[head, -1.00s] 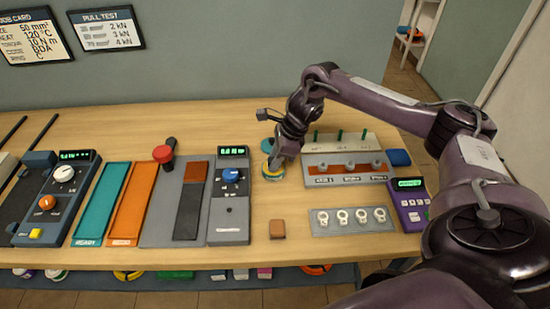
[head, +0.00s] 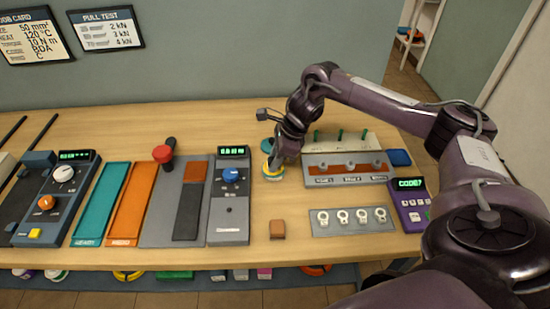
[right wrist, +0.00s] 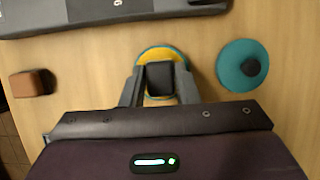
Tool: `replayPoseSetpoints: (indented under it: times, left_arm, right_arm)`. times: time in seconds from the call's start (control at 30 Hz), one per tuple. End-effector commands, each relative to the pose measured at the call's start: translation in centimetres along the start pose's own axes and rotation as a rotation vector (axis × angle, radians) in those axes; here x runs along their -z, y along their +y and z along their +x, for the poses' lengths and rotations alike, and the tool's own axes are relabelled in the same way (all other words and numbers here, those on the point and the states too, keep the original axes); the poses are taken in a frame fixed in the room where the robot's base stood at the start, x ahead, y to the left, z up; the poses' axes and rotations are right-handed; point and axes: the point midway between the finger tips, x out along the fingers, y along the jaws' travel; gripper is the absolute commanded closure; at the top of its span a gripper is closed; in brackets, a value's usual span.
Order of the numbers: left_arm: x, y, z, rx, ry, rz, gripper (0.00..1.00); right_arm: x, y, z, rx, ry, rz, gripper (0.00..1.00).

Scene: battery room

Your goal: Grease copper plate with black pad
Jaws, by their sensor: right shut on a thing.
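My right gripper (right wrist: 160,88) is shut on the black pad (right wrist: 161,76), seen in the right wrist view. The pad is over a round dish (right wrist: 178,52) with a yellow inside and teal rim; whether it touches cannot be told. In the head view, my right gripper (head: 275,162) reaches down to this dish (head: 272,174) and hides the pad. A copper-coloured strip (head: 337,170), which looks like the copper plate, lies in a grey holder right of the gripper, with several grey knobs along it. My left gripper is not in view.
A teal lid with a dark knob (right wrist: 240,68) lies beside the dish. A brown block (head: 277,229) and a grey plate of ring lugs (head: 350,222) lie nearer the front. A purple keypad device (head: 410,205) stands at right. Teal (head: 101,205) and orange (head: 132,205) trays lie left.

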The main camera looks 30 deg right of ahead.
Motion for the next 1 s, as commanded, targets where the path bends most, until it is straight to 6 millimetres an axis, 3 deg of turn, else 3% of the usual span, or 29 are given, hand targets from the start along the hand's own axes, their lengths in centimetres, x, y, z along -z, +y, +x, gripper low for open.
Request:
replayPoseSetpoints:
  times: [0.17, 1.0]
  left_arm:
    - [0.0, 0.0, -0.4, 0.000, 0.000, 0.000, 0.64]
    - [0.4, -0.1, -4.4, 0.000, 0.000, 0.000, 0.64]
  right_arm:
    - [-0.1, 0.1, -0.4, -0.003, 0.003, 0.000, 0.90]
    - [-2.6, 0.0, -6.5, -0.001, 0.001, 0.000, 0.90]
